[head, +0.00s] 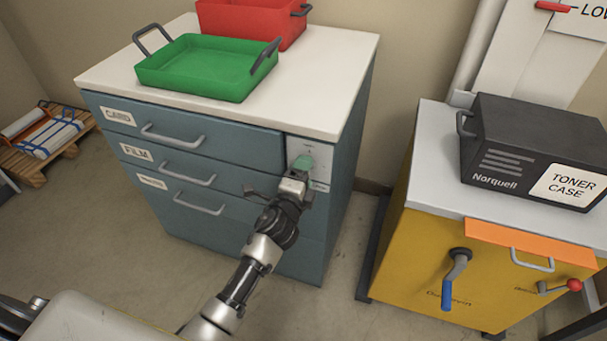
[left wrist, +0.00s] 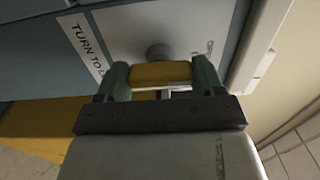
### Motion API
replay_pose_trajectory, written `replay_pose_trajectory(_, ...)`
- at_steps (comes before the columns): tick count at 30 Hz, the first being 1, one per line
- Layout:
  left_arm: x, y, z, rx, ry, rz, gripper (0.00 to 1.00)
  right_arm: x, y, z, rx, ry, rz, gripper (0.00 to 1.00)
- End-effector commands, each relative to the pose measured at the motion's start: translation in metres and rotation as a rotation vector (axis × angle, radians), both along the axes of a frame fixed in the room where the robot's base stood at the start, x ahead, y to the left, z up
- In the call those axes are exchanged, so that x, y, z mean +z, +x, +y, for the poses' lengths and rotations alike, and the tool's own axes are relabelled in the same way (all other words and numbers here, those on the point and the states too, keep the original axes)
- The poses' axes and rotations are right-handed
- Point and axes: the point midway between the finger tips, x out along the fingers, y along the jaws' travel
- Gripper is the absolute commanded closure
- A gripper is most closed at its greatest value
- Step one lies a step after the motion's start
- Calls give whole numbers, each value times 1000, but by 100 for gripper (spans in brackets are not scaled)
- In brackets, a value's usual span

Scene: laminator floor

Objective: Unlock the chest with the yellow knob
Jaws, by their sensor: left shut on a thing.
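The blue-grey chest of drawers (head: 230,215) stands at the left in the head view, with a white top and drawers labelled CARD and FILM. A pale lock plate (head: 323,160) is at the upper right of its front. My left gripper (head: 301,165) is at that plate, its green fingers hiding the knob there. In the left wrist view the yellow knob (left wrist: 160,74) sits between the two green fingers of the left gripper (left wrist: 163,86), which is shut on it. A grey round stem shows behind the knob. My right gripper is in no view.
A green tray (head: 200,88) and a red bin (head: 245,17) stand on the chest top. At the right is a yellow cabinet (head: 405,255) with a crank (head: 456,272) and a black toner case (head: 490,112). Floor shows between chest and cabinet.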

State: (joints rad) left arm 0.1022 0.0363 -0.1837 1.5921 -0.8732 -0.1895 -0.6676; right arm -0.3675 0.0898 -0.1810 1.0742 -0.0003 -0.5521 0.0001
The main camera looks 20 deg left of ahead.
Motion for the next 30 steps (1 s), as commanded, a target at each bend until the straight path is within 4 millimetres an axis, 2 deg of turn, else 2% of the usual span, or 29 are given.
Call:
replay_pose_trajectory(17, -1, 0, 0, 0, -37, 4, 55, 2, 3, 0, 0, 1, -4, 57)
replay_pose_trajectory(18, -1, 0, 0, 0, -37, 4, 27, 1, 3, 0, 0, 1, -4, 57)
replay_pose_trajectory(22, -1, 0, 0, 0, -35, 3, 7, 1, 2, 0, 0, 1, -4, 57)
replay_pose_trajectory(30, -1, -1, 0, 0, -32, 2, 6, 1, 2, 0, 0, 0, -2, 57)
